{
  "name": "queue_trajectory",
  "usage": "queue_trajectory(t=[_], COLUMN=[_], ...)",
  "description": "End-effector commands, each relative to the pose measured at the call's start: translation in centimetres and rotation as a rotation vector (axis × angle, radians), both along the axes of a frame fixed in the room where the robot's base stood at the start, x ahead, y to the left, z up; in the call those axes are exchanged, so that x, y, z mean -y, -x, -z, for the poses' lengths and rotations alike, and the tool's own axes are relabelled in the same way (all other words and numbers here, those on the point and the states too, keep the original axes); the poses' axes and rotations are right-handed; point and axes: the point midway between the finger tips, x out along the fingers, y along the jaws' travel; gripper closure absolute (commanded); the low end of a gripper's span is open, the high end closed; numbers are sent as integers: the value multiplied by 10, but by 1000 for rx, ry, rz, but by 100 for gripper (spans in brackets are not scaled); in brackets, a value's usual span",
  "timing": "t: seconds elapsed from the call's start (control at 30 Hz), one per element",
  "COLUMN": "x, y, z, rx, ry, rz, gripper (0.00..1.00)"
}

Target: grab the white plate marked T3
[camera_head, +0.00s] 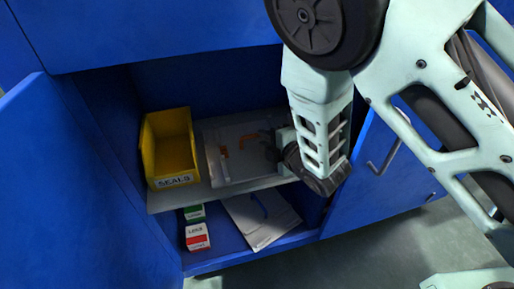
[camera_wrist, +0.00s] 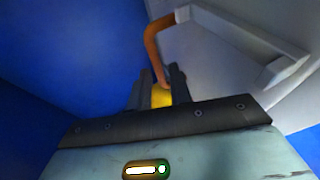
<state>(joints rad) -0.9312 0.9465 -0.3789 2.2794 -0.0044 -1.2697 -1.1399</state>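A pale plate (camera_head: 228,168) with orange handle parts lies on the upper shelf of the open blue cabinet; I can read no T3 mark on it. My gripper (camera_head: 271,153) reaches in at its right side. In the wrist view, an orange bent handle (camera_wrist: 153,45) rises from a pale grey-white panel (camera_wrist: 215,45). Its near end runs down between the dark fingers of my gripper (camera_wrist: 160,90), which look closed on it, with a yellow-lit piece filling the narrow gap. The fingertips are partly hidden.
A yellow bin (camera_head: 168,150) labelled SEALS stands left of the plate on the shelf (camera_head: 170,199). Below are small green-and-white and red-and-white boxes (camera_head: 197,237) and a pale sheet (camera_head: 258,222) with a blue handle. Open blue doors (camera_head: 60,190) flank the cabinet.

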Motion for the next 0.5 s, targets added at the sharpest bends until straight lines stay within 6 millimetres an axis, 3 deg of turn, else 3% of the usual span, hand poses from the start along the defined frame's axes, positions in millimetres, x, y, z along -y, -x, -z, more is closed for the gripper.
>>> queue_trajectory(t=[0.23, 0.5], x=[-21, -25], y=[-27, -32], z=[11, 11], rx=[1, 0], ry=[-2, -1], rz=[0, 0], gripper=[79, 79])
